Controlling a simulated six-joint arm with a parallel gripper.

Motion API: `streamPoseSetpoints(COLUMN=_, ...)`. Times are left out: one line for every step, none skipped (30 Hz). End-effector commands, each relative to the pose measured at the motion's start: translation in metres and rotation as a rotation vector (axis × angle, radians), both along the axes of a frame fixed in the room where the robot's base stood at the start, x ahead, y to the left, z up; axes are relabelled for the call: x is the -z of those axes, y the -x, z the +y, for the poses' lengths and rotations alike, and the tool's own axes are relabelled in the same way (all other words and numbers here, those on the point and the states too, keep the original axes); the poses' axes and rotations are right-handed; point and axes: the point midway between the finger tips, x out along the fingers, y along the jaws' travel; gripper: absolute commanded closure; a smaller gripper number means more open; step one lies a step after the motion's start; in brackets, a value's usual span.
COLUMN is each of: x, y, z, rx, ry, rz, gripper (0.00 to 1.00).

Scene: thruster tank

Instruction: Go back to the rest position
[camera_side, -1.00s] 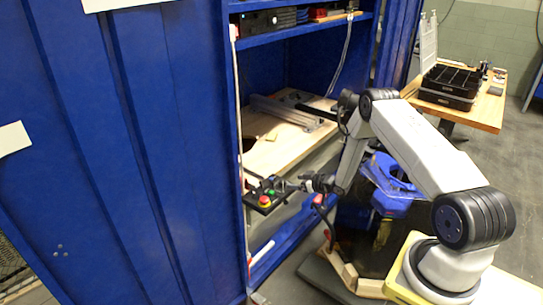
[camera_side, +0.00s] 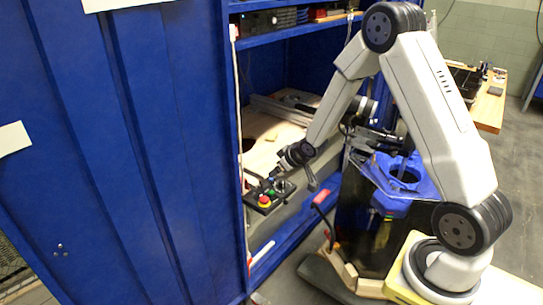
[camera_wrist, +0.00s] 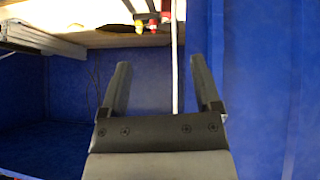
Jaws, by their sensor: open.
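My gripper (camera_side: 272,178) is at the end of my bent arm, in front of the blue cabinet's opening, close above or beside the small control box; I cannot tell whether it touches it. In the wrist view my gripper (camera_wrist: 160,82) has its two dark fingers well apart, with nothing held between them. A thin pale vertical strip lies behind the gap. The control box (camera_side: 268,203) has a red button on yellow and a green one. Its red and yellow parts (camera_wrist: 147,20) appear to show at the top of the wrist view.
The blue cabinet (camera_side: 120,150) stands left, with a wooden shelf (camera_side: 262,150) inside. A dark tank with a blue top (camera_side: 400,172) stands beside my arm. A wooden table (camera_side: 490,108) is at the back right. Blue wall (camera_wrist: 260,90) fills the wrist view's right side.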

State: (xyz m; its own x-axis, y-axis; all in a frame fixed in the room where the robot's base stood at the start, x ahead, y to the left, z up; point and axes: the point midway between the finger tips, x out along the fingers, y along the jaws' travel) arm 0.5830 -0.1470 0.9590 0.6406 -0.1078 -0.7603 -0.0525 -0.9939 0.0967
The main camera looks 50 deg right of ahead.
Motion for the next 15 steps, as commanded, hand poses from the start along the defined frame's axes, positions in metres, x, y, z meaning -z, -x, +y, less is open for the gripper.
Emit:
streamPoseSetpoints(x=-0.009, y=0.007, z=0.011, rx=-0.002, ry=0.0, rz=0.023, gripper=0.19)
streamPoseSetpoints(x=-0.013, y=0.011, z=0.017, rx=0.0, ry=-0.002, rz=0.038, gripper=0.19)
streamPoseSetpoints(x=-0.018, y=0.018, z=0.025, rx=0.0, ry=-0.004, rz=0.06, gripper=0.19)
streamPoseSetpoints(x=-0.022, y=0.023, z=0.03, rx=0.003, ry=-0.006, rz=0.075, gripper=0.19)
streamPoseSetpoints(x=-0.025, y=0.029, z=0.036, rx=0.002, ry=-0.008, rz=0.093, gripper=0.19)
streamPoseSetpoints(x=-0.03, y=0.036, z=0.043, rx=0.005, ry=-0.012, rz=0.115, gripper=0.19)
streamPoseSetpoints(x=-0.033, y=0.042, z=0.049, rx=0.004, ry=-0.014, rz=0.131, gripper=0.19)
streamPoseSetpoints(x=-0.037, y=0.048, z=0.054, rx=0.004, ry=-0.018, rz=0.147, gripper=0.19)
streamPoseSetpoints(x=-0.041, y=0.057, z=0.062, rx=0.004, ry=-0.021, rz=0.169, gripper=0.19)
streamPoseSetpoints(x=-0.044, y=0.063, z=0.067, rx=0.004, ry=-0.025, rz=0.184, gripper=0.19)
streamPoseSetpoints(x=-0.046, y=0.07, z=0.073, rx=0.003, ry=-0.028, rz=0.203, gripper=0.19)
streamPoseSetpoints(x=-0.05, y=0.079, z=0.08, rx=0.002, ry=-0.033, rz=0.224, gripper=0.19)
streamPoseSetpoints(x=-0.053, y=0.086, z=0.085, rx=0.001, ry=-0.037, rz=0.24, gripper=0.19)
streamPoseSetpoints(x=-0.055, y=0.093, z=0.09, rx=0.001, ry=-0.042, rz=0.256, gripper=0.19)
streamPoseSetpoints(x=-0.058, y=0.103, z=0.097, rx=-0.002, ry=-0.048, rz=0.278, gripper=0.19)
